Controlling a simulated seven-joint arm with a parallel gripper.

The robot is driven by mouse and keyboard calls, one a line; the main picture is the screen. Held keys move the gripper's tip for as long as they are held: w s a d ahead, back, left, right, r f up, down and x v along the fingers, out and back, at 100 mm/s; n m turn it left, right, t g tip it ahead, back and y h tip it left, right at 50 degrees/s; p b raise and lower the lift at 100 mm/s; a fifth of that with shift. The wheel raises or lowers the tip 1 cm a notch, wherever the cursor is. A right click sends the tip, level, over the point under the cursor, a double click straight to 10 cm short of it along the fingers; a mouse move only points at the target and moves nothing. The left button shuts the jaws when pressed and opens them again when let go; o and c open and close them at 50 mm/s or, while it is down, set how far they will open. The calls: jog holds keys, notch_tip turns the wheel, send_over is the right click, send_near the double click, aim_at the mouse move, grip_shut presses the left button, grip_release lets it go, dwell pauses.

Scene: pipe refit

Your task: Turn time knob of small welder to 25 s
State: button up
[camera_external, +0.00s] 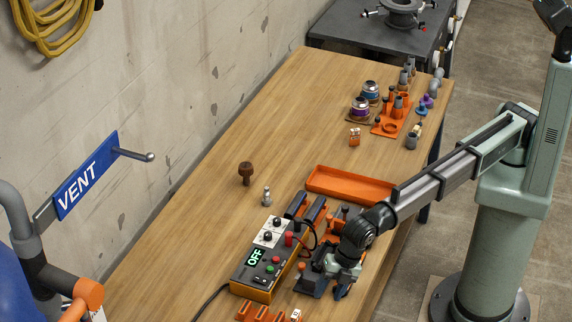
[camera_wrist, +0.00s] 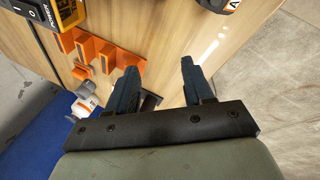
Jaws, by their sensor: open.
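The small welder (camera_external: 258,283) stands on the bench in the external view, a dark box with an orange edge. Its green display (camera_external: 255,257) reads OFF. A white plate at its far end carries two black knobs (camera_external: 272,231); their labels and settings are too small to read. In the wrist view only a corner of the welder (camera_wrist: 68,12) with a rocker switch shows at the top left. My gripper (camera_external: 327,290) is to the right of the welder, low over the bench, apart from the knobs. Its two fingers (camera_wrist: 160,82) are spread and empty.
Orange slotted holders (camera_wrist: 103,52) lie at the near end of the welder, with a white bottle (camera_wrist: 84,100) beside them. Cables and a red plug sit between welder and arm. An orange tray (camera_external: 350,185) lies beyond. The bench left of the welder is largely clear.

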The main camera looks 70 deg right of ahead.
jog(key=w+d+r+h, duration=0.1)
jog(key=w+d+r, duration=0.2)
jog(key=w+d, duration=0.15)
jog(key=w+d+r+g+h, duration=0.1)
jog(key=w+d+r, duration=0.15)
jog(key=w, duration=0.35)
jog(key=w+d+r, duration=0.2)
jog(key=w+d, duration=0.2)
jog(key=w, duration=0.1)
jog(key=n+g+h, duration=0.2)
send_near(277, 219)
notch_tip(277, 219, down, 9)
jog(key=shift+d+r, duration=0.1)
jog(key=shift+r, duration=0.05)
grip_shut()
